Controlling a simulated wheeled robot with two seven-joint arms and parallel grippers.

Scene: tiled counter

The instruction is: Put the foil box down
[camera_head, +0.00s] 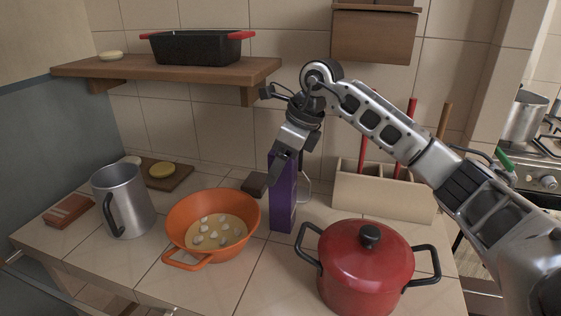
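The foil box appears to be the tall, narrow purple box (284,203) near the middle of the counter, between the orange colander and the red pot. It is upright, and its lower end is at or very close to the counter; any small gap cannot be told. My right gripper (277,172) reaches down from above onto the box's upper part. One finger lies across the box's face, and the other is largely hidden. It looks shut on the box. My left gripper is not in view.
An orange colander (188,213) with pale pieces stands left, a red lidded pot (365,262) right front. A cream holder (384,195) with utensils is behind. A metal jug (123,200) stands farther left. A shelf (170,70) hangs above. A narrow strip of counter (262,275) is clear in front.

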